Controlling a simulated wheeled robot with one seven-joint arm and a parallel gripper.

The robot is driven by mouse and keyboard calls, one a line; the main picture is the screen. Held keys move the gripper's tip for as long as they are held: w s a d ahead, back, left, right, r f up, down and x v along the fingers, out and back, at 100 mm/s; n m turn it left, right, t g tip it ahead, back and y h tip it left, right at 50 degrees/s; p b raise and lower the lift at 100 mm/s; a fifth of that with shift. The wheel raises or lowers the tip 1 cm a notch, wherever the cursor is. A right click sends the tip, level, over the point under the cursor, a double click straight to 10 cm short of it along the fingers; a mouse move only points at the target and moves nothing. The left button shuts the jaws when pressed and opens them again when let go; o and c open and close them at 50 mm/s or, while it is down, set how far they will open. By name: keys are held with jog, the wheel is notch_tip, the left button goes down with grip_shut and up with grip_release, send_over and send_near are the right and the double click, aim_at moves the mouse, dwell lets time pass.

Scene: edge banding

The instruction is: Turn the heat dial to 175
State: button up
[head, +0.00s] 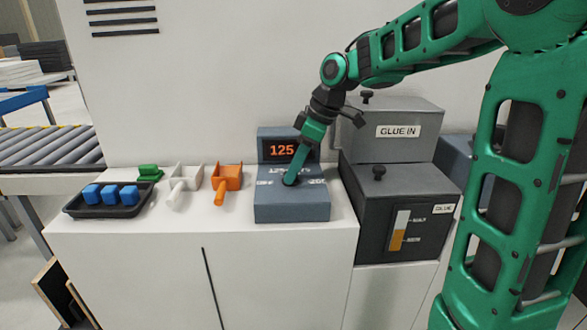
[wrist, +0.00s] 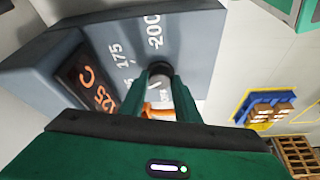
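The heat dial (wrist: 160,69) is a small dark knob on the sloping face of a blue-grey control box (head: 292,208). Printed marks around it include 175 and 200 in the wrist view. The box's display (head: 282,150) reads 125 in orange; it also shows in the wrist view (wrist: 97,91) as 125 C. My gripper (head: 290,179) reaches down to the dial, with its green fingers (wrist: 161,80) on either side of the knob and seemingly shut on it. In the head view the fingers hide the dial, and its pointer cannot be made out.
Left of the box on the white counter (head: 140,222) lie an orange scoop (head: 226,178), a white scoop (head: 185,183), a green piece (head: 149,173) and a black tray (head: 107,211) of blue blocks. Close on the right stands the dark glue unit (head: 395,195).

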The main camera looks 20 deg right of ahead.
jog(key=shift+m, duration=0.3)
jog(key=m, duration=0.2)
jog(key=m+t+h, duration=0.1)
jog(key=m, duration=0.2)
jog(key=shift+s+a+t, duration=0.15)
jog(key=shift+t, duration=0.15)
jog(key=m+h, duration=0.1)
jog(key=m, duration=0.1)
jog(key=m+h, duration=0.1)
jog(key=m, duration=0.3)
jog(key=shift+a+t+h, duration=0.25)
jog(key=shift+t+h, duration=0.05)
jog(key=shift+h, duration=0.1)
jog(key=o, duration=1)
jog(key=shift+o, duration=0.2)
